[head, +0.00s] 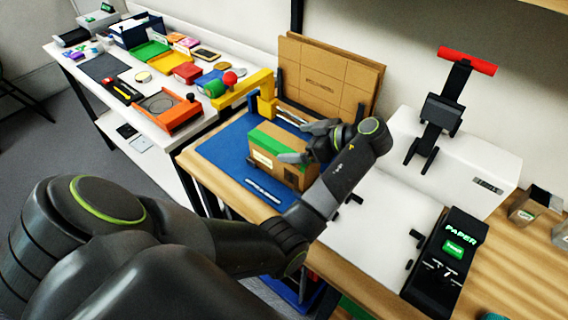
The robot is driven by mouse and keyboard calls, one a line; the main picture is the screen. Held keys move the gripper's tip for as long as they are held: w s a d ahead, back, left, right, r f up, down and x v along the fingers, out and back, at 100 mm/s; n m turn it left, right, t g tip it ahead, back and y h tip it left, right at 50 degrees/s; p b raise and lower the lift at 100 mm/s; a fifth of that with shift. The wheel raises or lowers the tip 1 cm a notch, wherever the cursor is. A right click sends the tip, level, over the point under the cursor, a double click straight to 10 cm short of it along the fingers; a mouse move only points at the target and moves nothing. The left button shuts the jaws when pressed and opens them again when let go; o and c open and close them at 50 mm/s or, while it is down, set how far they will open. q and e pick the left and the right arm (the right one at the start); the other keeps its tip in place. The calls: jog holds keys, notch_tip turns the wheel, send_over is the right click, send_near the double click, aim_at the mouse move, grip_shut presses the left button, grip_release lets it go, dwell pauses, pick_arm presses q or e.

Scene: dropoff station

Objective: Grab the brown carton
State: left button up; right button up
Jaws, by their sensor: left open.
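The brown carton (262,172) stands on a blue mat (225,150) on the wooden table. My left gripper (304,142) is open at the carton's upper right part. One finger shows against the carton near its top and the other is farther back. I cannot tell whether either finger touches it. My gripper and forearm hide part of the carton's right side. My right gripper is not in view.
Flat cardboard panels (325,75) stand upright behind the mat. A white machine (475,165) with a red-handled lever and a black PAPER panel (448,255) stand right. A cluttered white table (165,160) is left.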

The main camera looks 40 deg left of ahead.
aim_at(285, 142)
pick_arm(q)
jog(key=p+x, duration=0.1)
jog(key=x, duration=0.2)
jog(key=shift+a+f, duration=0.15)
jog(key=shift+a, duration=0.15)
jog(key=shift+d, duration=0.15)
jog(key=c, duration=1.4)
